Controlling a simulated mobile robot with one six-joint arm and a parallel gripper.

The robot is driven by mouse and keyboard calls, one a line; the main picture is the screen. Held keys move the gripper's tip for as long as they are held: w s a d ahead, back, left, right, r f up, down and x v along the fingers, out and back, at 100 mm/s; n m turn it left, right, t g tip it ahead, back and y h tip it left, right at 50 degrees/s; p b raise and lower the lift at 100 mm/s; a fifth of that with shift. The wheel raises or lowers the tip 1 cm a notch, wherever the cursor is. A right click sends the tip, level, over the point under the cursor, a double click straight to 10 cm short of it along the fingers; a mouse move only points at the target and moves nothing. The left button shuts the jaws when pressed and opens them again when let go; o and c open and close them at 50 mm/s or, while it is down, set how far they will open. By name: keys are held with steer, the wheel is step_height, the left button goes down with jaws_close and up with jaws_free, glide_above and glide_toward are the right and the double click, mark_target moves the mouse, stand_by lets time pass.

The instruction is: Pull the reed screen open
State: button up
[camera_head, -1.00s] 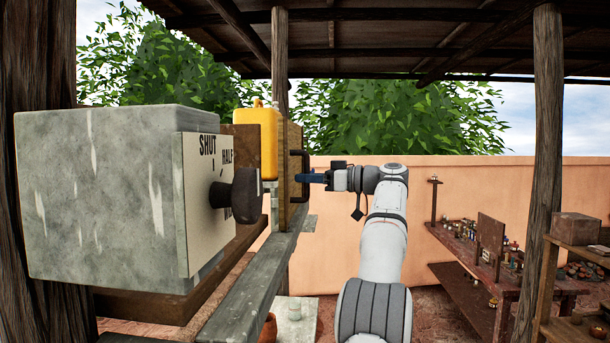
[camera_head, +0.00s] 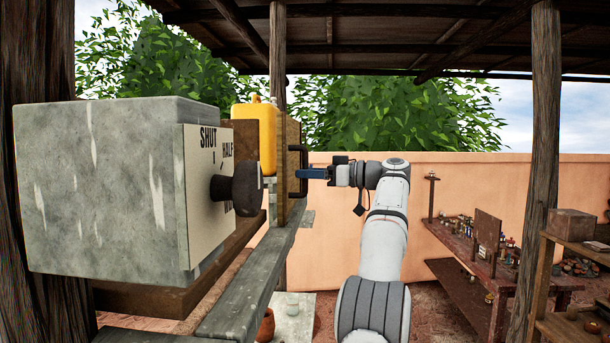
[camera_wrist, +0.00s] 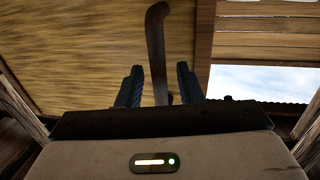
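The reed screen (camera_head: 289,150) shows edge-on in the head view as a brown panel, with a dark upright handle (camera_head: 304,153) on its right face. In the wrist view its streaked tan face (camera_wrist: 80,50) fills the upper left, and the dark curved handle (camera_wrist: 156,40) stands out from it. My gripper (camera_head: 303,173) is at the handle. In the wrist view the two blue fingers of my gripper (camera_wrist: 158,86) are apart, one on each side of the handle, with gaps showing. The fingertips' contact with the handle cannot be made out.
A grey box with a dark knob (camera_head: 237,188) and a SHUT/HALF dial stands at the left. A yellow container (camera_head: 255,135) is behind the knob. A grey ledge (camera_head: 240,300) runs below the screen. A cluttered bench (camera_head: 470,245) and a post (camera_head: 545,150) are to the right.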

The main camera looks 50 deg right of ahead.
steer(key=v, duration=0.7)
steer(key=shift+w+f, duration=0.1)
steer(key=shift+w, duration=0.05)
stand_by(0.3)
